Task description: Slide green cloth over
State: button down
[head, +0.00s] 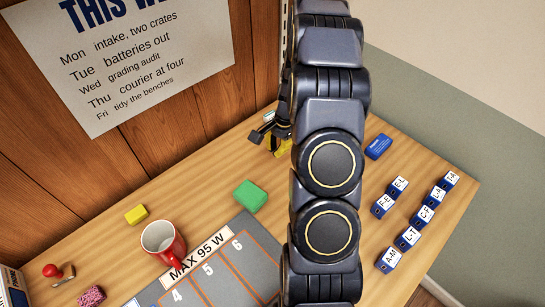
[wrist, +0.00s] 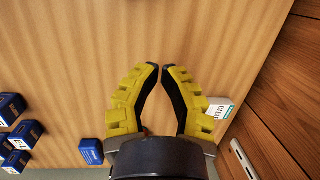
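A green cloth (head: 249,196), looking like a small folded block, lies on the wooden bench left of my arm in the head view. It lies near the upper right corner of the grey mat (head: 232,238), and it does not show in the wrist view. My gripper (head: 262,136) is farther back than the cloth and apart from it, partly hidden by my arm. In the wrist view my gripper's yellow fingers (wrist: 161,67) lean towards each other, with a narrow gap at the tips. Only bare wood shows between them.
A yellow block (head: 136,214) and a red mug (head: 164,244) stand left of the cloth. Blue labelled blocks (head: 411,238) stand at right, with a blue box (head: 378,146) behind. A white box (wrist: 220,108) is beside the right finger. Bare wood lies around the cloth's back side.

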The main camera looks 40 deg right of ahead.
jog(key=c, duration=1)
grip_release()
jog(key=shift+a, duration=0.1)
jog(key=o, duration=1)
jog(key=a, duration=0.3)
jog(key=shift+w+a+f+n+g+h, duration=0.15)
jog(key=shift+a+f+n+g+h, duration=0.1)
jog(key=shift+f+n+g+h, duration=0.05)
jog(key=n+h, duration=0.1)
send_over(251, 192)
jog(key=shift+f+g, duration=0.3)
jog(key=shift+f, duration=0.4)
jog(key=shift+f, duration=0.1)
notch_tip(251, 192, down, 8)
jog(key=shift+r, duration=0.2)
jog(key=c, duration=0.9)
